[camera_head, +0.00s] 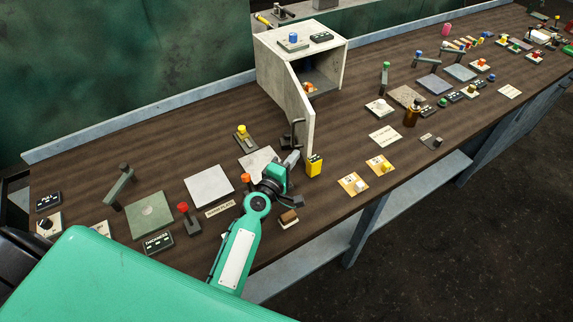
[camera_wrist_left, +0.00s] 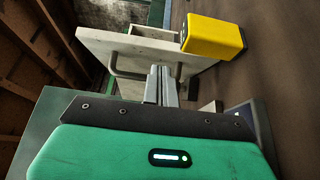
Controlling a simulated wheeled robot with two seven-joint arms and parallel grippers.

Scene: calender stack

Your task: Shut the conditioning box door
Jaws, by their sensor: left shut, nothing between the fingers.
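The conditioning box (camera_head: 273,68) is a pale box on the bench, with its front open. Its door (camera_head: 293,104) is swung well open toward the bench front. A dark bar handle (camera_head: 295,133) is on the door near its free edge. My left gripper (camera_head: 291,159) is shut and empty, close to that free edge. In the left wrist view, my shut fingers (camera_wrist_left: 161,84) point at the pale door (camera_wrist_left: 108,48), beside the dark handle (camera_wrist_left: 118,70). I cannot tell whether they touch it. My right gripper is not in view.
A yellow block (camera_head: 314,166) stands right beside my left gripper and shows close in the left wrist view (camera_wrist_left: 211,36). A pale plate (camera_head: 209,186) and a red-knobbed lever (camera_head: 184,213) are to the left. Small fixtures crowd the bench right of the box.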

